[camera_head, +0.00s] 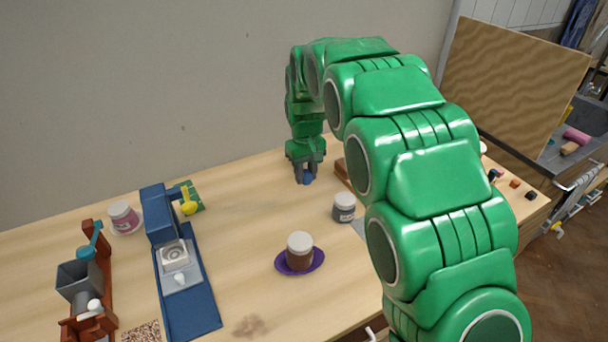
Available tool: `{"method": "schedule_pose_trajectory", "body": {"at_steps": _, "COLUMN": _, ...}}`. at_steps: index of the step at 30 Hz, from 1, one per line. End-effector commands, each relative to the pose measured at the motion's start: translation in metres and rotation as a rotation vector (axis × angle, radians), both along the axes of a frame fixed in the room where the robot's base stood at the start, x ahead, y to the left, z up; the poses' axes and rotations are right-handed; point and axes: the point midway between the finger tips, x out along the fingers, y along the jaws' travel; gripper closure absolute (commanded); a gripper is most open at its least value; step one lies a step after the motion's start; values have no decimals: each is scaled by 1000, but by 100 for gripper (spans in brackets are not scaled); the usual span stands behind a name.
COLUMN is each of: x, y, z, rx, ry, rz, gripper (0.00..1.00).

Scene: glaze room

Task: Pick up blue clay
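A small blue lump (308,180), which looks like the blue clay, shows between the fingertips of my gripper at the back of the wooden table. My gripper (305,176) points down there, with a dark finger on each side of the lump. The fingers hide part of the lump. At this size I cannot tell whether they press on it or whether it rests on the table.
A brown block (342,171) stands just right of my gripper. A grey jar (344,208) and a brown jar (299,252) on a purple saucer (320,262) stand nearer. A blue machine (190,290) and a pink jar (123,217) are left.

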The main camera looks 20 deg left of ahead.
Motion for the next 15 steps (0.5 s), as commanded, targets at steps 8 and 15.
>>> {"method": "schedule_pose_trajectory", "body": {"at_steps": 8, "x": -19, "y": -11, "z": 13, "rx": 1, "ry": -3, "rz": 0, "gripper": 72}}
{"method": "schedule_pose_trajectory", "body": {"at_steps": 15, "x": -37, "y": -21, "z": 20, "rx": 1, "ry": -1, "rz": 1, "gripper": 72}}
